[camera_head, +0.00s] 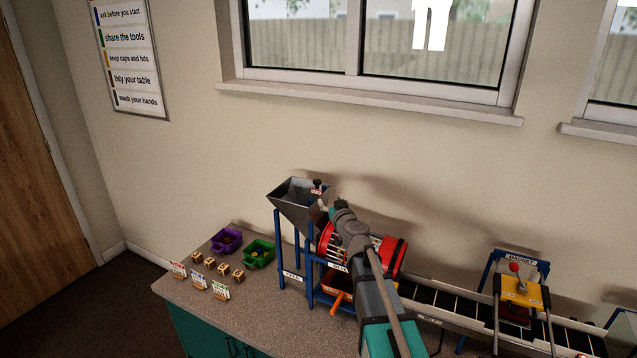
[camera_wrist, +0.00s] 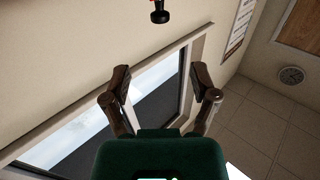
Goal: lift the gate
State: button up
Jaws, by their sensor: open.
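A grey hopper (camera_head: 292,205) stands on blue legs on the worktop in the head view. A small black knob (camera_head: 318,182) with a red-and-white tag shows at its right rim; I take it to be the gate's handle. A black knob (camera_wrist: 160,14) also shows at the top edge of the wrist view, beyond the fingertips. My gripper (camera_wrist: 160,85) is open, with nothing between its fingers. In the head view my arm reaches over the red drum, its end close to the right of the knob. The gate plate cannot be made out.
A red drum (camera_head: 388,258) sits right of the hopper, partly behind my arm. A dark conveyor (camera_head: 450,300) runs right, under a yellow magnet station (camera_head: 522,292). Purple (camera_head: 226,241) and green (camera_head: 258,254) trays, several small blocks and cards stand left. A window is behind.

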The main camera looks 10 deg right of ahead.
aim_at(319, 183)
jog(key=w, duration=0.4)
jog(key=w+a, duration=0.1)
jog(key=w, duration=0.4)
jog(key=w+a, duration=0.1)
jog(key=w, duration=0.3)
jog(key=shift+w, duration=0.35)
grip_shut()
